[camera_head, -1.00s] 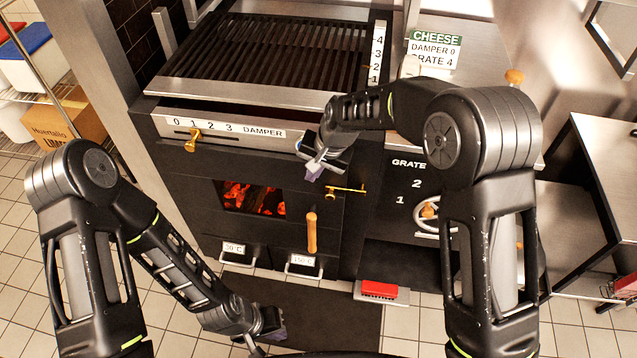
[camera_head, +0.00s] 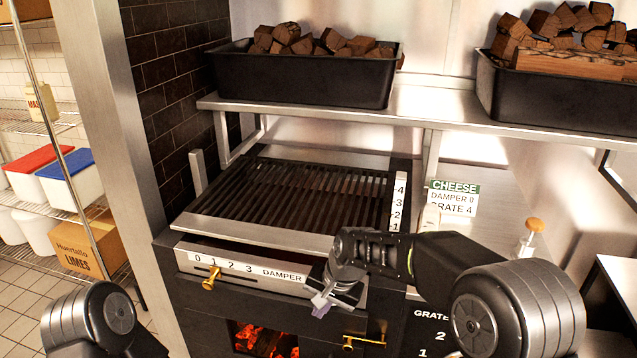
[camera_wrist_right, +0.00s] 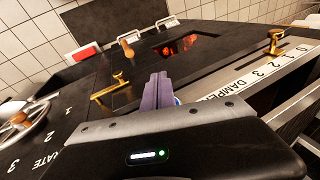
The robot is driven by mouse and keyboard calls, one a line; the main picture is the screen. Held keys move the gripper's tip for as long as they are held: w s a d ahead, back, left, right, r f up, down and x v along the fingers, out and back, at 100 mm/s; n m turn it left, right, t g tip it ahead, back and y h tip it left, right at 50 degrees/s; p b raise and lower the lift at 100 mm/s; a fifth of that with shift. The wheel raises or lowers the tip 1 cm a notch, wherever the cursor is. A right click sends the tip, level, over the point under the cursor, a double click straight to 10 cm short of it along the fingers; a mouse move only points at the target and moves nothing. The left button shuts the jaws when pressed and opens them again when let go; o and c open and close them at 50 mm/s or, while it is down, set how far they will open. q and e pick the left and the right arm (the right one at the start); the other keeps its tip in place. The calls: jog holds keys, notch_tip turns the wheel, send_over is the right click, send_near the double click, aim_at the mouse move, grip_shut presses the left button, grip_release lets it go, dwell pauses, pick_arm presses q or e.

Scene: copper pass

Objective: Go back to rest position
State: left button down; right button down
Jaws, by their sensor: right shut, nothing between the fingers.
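My right gripper (camera_head: 323,304) is in front of the grill's damper panel, near the right end of the damper scale (camera_head: 243,268). Its purple fingers (camera_wrist_right: 157,92) are together and empty in the right wrist view. It is apart from the brass damper lever (camera_head: 207,279), which stands near 0 at the left of the scale. Of my left arm, only a joint (camera_head: 101,318) shows at the lower left; the left gripper is out of view.
The grill grate (camera_head: 292,192) lies behind the right gripper. A brass door latch (camera_head: 363,342) is below it, and the grate wheel (camera_wrist_right: 20,122) shows in the wrist view. Wood bins (camera_head: 300,80) stand on a shelf above. A cheese sign (camera_head: 454,199) is at the right.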

jog(key=s+d+f+n+t, duration=0.1)
jog(key=s+f+n, duration=0.1)
jog(key=s+f, duration=0.55)
jog(key=s+d+f+n, duration=0.2)
jog(key=s+f, duration=0.2)
jog(key=f, duration=0.7)
jog(key=s+d+f+g, duration=0.1)
jog(key=s+f, duration=0.1)
jog(key=s, duration=0.4)
jog(key=s+d+f+m+g, duration=0.1)
jog(key=s+f, duration=0.2)
jog(key=s, duration=0.4)
jog(key=s+d+f+m+g+y, duration=0.1)
jog(key=s+f, duration=0.2)
jog(key=s, duration=0.4)
jog(key=shift+d, duration=0.3)
